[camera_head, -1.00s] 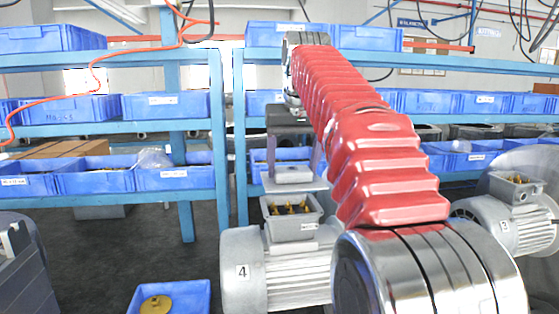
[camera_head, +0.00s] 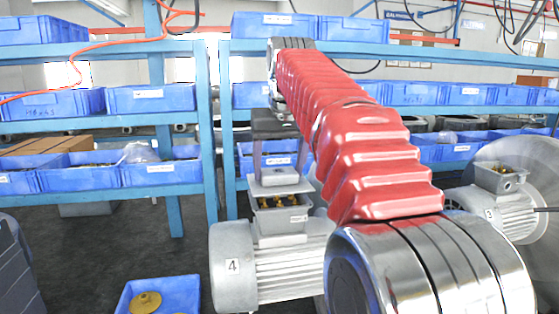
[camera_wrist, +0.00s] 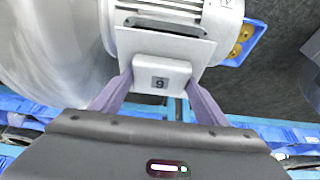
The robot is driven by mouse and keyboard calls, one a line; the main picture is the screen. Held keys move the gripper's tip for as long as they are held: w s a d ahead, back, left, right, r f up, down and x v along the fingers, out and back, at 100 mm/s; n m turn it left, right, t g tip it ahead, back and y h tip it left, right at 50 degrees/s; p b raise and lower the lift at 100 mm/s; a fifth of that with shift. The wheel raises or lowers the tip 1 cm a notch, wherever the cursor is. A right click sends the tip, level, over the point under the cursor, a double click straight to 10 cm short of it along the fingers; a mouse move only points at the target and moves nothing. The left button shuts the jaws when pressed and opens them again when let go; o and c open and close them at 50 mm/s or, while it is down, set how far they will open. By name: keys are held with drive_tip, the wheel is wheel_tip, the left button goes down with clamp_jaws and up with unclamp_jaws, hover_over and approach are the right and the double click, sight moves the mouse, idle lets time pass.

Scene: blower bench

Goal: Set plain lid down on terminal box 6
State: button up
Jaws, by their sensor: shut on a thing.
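My gripper (camera_wrist: 160,95) is shut on the lid (camera_head: 279,176), a grey plate with a raised block. The fingers clasp the block's two sides. The lid also shows in the wrist view (camera_wrist: 162,70), where its block bears a dark digit that reads as 6 or 9. In the head view the lid is a little above an open grey terminal box (camera_head: 283,220), with its rear edge tilted or hidden by the fingers. Brass terminals show in the gap. The box sits on a motor marked 4; its own label is too small to read.
The motor (camera_head: 285,273) stands below the box. A blue bin (camera_head: 175,288) with a brass part is at the lower left. Another motor (camera_head: 505,215) with an open box is at the right. Blue racks (camera_head: 205,140) with bins stand behind. Dark floor is free at left.

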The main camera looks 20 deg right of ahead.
sight(280, 173)
drive_tip(key=shift+f, duration=0.9)
drive_tip(key=shift+f, duration=0.9)
idle(1.7)
drive_tip(key=o, duration=1.2)
drive_tip(key=shift+o, duration=0.2)
drive_tip(key=v, duration=1.3)
drive_tip(key=shift+s+r, duration=0.15)
drive_tip(key=shift+r, duration=0.15)
